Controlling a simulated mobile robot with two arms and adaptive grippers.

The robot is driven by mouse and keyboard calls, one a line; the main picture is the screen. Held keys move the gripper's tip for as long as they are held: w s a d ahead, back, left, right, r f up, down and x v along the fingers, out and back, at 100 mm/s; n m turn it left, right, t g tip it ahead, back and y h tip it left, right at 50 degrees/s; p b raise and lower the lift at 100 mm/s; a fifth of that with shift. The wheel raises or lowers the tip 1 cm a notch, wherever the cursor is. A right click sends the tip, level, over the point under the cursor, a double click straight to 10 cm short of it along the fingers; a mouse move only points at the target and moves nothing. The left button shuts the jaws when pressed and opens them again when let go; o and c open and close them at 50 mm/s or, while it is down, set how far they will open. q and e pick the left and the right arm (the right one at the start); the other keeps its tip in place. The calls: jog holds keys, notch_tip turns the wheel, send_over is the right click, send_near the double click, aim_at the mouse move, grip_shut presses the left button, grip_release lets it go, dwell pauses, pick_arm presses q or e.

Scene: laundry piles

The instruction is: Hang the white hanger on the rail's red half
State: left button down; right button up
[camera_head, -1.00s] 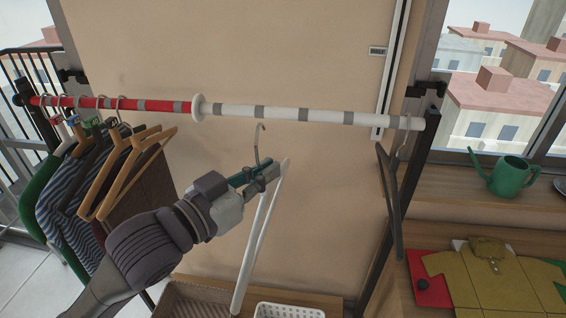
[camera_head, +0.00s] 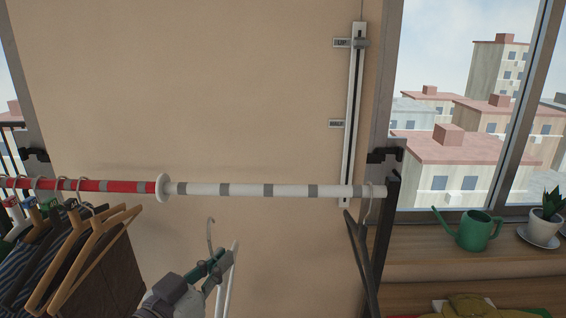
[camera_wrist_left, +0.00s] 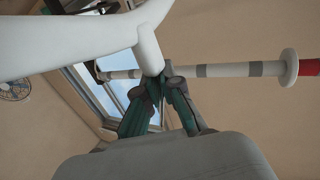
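My left gripper (camera_head: 217,272) is shut on the white hanger (camera_head: 231,275) near its neck and holds it below the rail's white half (camera_head: 245,190). The hanger's metal hook (camera_head: 210,234) points up, below the rail and apart from it. In the left wrist view the white hanger (camera_wrist_left: 80,45) crosses in front of the gripper (camera_wrist_left: 160,86), with the rail behind. The rail's red half (camera_head: 125,186) lies to the left, past a white disc (camera_head: 162,187) that divides the halves. My right gripper is not in view.
Several wooden hangers (camera_head: 85,245) and clothes (camera_head: 120,280) hang from the red half at the left. A dark hanger (camera_head: 363,250) hangs at the white half's right end. A green watering can (camera_head: 474,231) and a potted plant (camera_head: 543,222) stand at the right.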

pick_arm(q)
jog(key=s+a+f+n+y, duration=0.1)
jog(key=a+f+n+y, duration=0.1)
jog(key=f, duration=0.5)
jog(key=s+a+f+n+t+y, duration=0.1)
jog(key=a+f+n+y, duration=0.2)
jog(key=a+f+y, duration=0.2)
notch_tip(320, 180, down, 2)
jog(key=shift+s+f+t+y+b, duration=0.1)
jog(key=shift+s+t+y+b, duration=0.2)
jog(key=shift+s+b, duration=0.1)
